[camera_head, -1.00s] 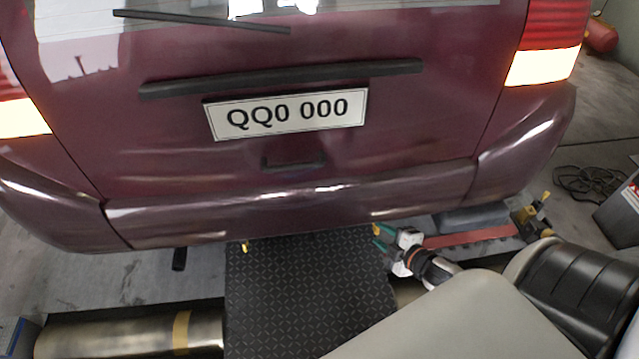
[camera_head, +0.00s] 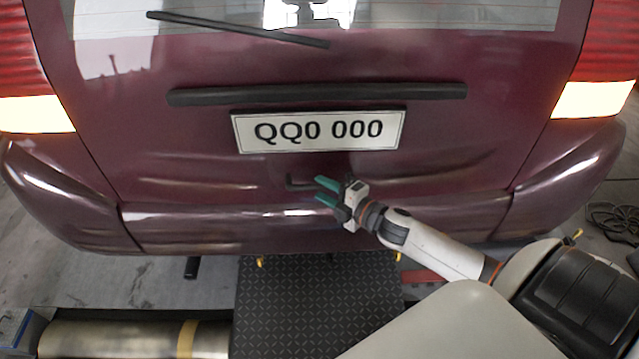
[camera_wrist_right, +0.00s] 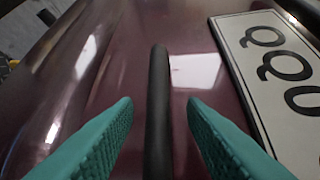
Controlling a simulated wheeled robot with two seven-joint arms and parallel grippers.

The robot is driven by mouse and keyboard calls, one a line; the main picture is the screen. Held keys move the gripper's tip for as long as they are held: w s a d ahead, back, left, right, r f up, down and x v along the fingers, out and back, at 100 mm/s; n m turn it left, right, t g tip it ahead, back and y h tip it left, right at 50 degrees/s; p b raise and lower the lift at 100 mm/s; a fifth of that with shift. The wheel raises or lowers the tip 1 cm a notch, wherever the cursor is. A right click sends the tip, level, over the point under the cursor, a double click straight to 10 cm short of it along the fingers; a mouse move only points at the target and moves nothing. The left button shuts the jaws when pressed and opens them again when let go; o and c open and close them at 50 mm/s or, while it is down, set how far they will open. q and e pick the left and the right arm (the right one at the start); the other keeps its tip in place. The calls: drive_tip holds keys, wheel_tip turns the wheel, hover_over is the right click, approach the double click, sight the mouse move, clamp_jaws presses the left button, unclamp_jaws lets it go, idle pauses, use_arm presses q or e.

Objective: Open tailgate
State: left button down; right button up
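The dark red tailgate (camera_head: 200,145) of a vehicle fills the head view and is shut. A small black handle (camera_head: 299,184) sits on it below the license plate (camera_head: 320,131). My right gripper (camera_head: 322,191) is at the handle, its teal fingers hiding the handle's right part. In the right wrist view the gripper (camera_wrist_right: 160,112) is open. The black handle bar (camera_wrist_right: 158,100) runs between the two fingers, with a gap on each side. The plate (camera_wrist_right: 275,85) shows to the right there. My left gripper is not in view.
The bumper (camera_head: 330,228) runs just below my right gripper. A black trim bar (camera_head: 320,94) spans the tailgate above the plate. A dark tread plate (camera_head: 315,310) lies on the floor between metal rollers (camera_head: 120,338). A coiled cable (camera_head: 610,220) lies at the right.

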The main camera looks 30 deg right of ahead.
drive_tip(key=shift+x, duration=1.1)
clamp_jaws()
